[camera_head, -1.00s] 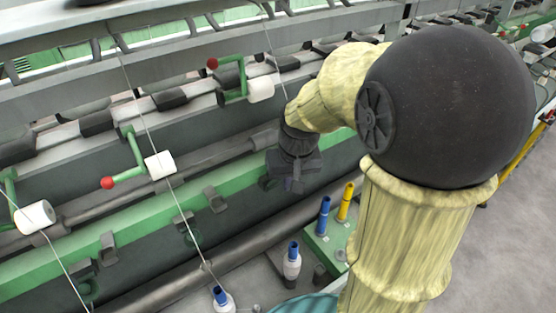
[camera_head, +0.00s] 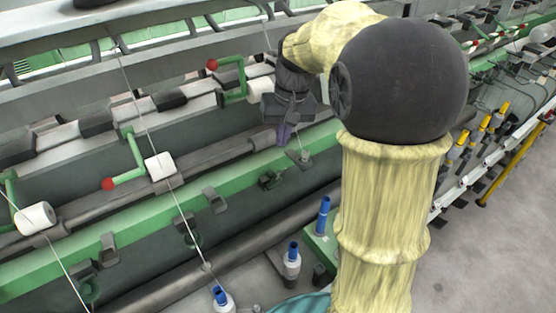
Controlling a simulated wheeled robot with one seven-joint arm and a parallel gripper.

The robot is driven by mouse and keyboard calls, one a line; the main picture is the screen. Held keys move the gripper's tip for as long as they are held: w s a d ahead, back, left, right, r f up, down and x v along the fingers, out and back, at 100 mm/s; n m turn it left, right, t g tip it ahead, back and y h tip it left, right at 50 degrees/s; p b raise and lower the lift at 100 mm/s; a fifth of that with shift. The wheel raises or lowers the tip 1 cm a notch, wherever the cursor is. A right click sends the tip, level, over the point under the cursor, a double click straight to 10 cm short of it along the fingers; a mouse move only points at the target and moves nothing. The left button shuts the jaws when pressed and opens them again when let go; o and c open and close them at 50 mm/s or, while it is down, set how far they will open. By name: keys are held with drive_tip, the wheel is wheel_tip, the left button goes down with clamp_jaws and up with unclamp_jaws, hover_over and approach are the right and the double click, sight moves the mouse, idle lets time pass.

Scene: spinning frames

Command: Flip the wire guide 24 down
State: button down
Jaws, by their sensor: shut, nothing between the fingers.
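Several small dark wire guides sit along the green rail (camera_head: 240,180). No number is readable, so I cannot tell which one is 24. One guide (camera_head: 215,200) is left of centre, another (camera_head: 271,180) is below my gripper, and a small fitting (camera_head: 303,157) with a thin upright part is to the gripper's lower right. My gripper (camera_head: 283,137) is shut and empty, pointing down. It appears above the rail near these two, apart from them as far as I can see. My arm hides the rail farther right.
Green levers with red balls stand behind, one on the left (camera_head: 124,176) and one (camera_head: 232,70) close to my gripper's upper left. White rollers (camera_head: 160,166) carry thin threads. Blue-topped bobbins (camera_head: 292,260) stand in front. Open grey floor (camera_head: 505,240) lies right.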

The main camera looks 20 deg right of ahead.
drive_tip(key=f, duration=0.3)
drive_tip(key=f+p, duration=0.1)
drive_tip(key=f, duration=0.1)
drive_tip(key=a+f, duration=0.1)
drive_tip(key=f, duration=0.2)
drive_tip(key=shift+w+f+p, duration=0.3)
drive_tip(key=shift+p, duration=0.1)
drive_tip(key=shift+f, duration=0.1)
